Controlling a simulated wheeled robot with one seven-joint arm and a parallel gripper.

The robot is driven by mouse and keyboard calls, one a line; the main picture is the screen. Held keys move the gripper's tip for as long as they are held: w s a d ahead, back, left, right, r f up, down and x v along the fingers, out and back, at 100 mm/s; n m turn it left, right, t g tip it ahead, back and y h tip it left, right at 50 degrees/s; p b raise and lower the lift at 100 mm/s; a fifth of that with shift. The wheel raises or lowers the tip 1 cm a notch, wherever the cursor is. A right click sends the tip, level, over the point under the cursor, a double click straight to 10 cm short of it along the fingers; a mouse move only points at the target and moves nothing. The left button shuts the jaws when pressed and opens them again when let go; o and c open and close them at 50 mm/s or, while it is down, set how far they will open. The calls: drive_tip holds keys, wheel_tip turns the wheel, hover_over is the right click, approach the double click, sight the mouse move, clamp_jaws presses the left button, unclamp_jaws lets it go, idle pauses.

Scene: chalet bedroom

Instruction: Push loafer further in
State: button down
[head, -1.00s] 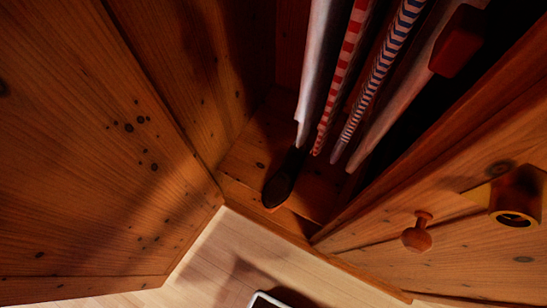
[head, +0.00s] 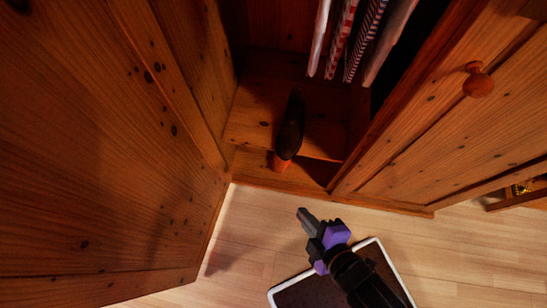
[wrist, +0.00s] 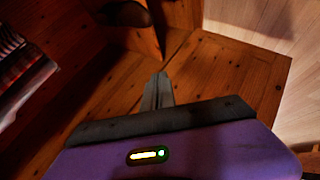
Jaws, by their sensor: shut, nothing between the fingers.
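A dark loafer (head: 291,126) lies on the wardrobe floor (head: 252,122) in the head view, lengthwise, with its orange-brown end (head: 282,161) toward the front opening. That near end reaches over the edge of the raised inner floor. My gripper (head: 303,213) is shut and empty. In the picture it shows below the wardrobe's front edge and the loafer, apart from the loafer. In the wrist view its closed fingers (wrist: 159,91) point over wood, and a dark shape at the top may be the loafer, but I cannot tell.
Striped and plain clothes (head: 343,38) hang above the wardrobe floor. A wooden door (head: 110,160) stands at the left; a panel with a round knob (head: 478,82) is at the right. A white-rimmed dark tray or mat (head: 300,293) lies on the pale floor, partly behind my arm.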

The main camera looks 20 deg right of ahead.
drive_tip(key=w+a+f+n+g+h+b, duration=0.1)
drive_tip(key=w+f+n+b, duration=0.15)
drive_tip(key=f+n, duration=0.3)
drive_tip(key=w+a+f+n+g+h+b, duration=0.1)
drive_tip(key=w+f+n+b, duration=0.1)
drive_tip(key=w+f+n, duration=0.35)
drive_tip(key=n+g+h+b, duration=0.1)
drive_tip(key=n+h+b, duration=0.35)
drive_tip(key=b, duration=0.55)
approach(283, 158)
drive_tip(key=shift+n+y, duration=0.25)
drive_tip(key=x, duration=0.6)
drive_tip(key=shift+d, duration=0.15)
